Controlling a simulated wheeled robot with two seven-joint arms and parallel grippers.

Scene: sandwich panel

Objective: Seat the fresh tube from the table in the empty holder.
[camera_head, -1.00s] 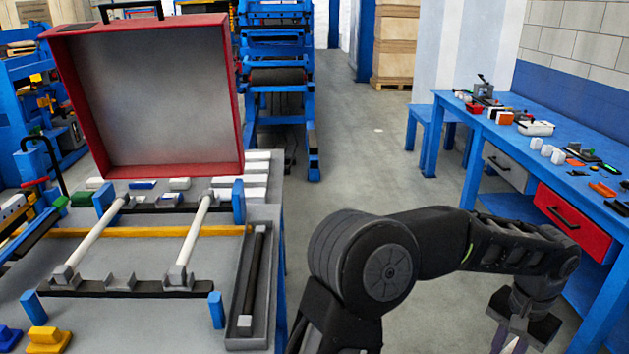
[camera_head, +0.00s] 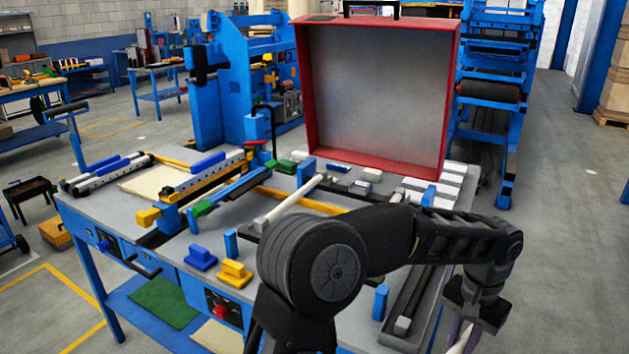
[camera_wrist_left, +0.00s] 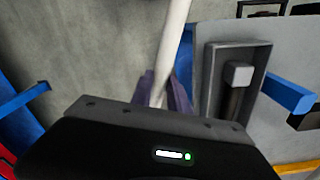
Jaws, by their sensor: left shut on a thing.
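My left gripper (camera_head: 468,322) hangs at the right of the tray, its arm reaching across the front. In the left wrist view the left gripper (camera_wrist_left: 165,92) is shut on a white tube (camera_wrist_left: 173,45), which stretches away over the floor. In the head view the held tube is hardly visible. One seated white tube (camera_head: 290,201) shows on the rack. The second seated tube and the empty middle holder between them are hidden behind my arm. A dark tube (camera_head: 417,292) lies in a grey tray (camera_head: 427,318). My right gripper is not in view.
A red-framed lid (camera_head: 378,100) stands open at the back of the table (camera_head: 120,205). Blue posts (camera_head: 380,302) stand near the tray. Blue (camera_head: 200,258) and yellow (camera_head: 234,274) blocks sit at the front. Open floor (camera_head: 555,220) lies to the right.

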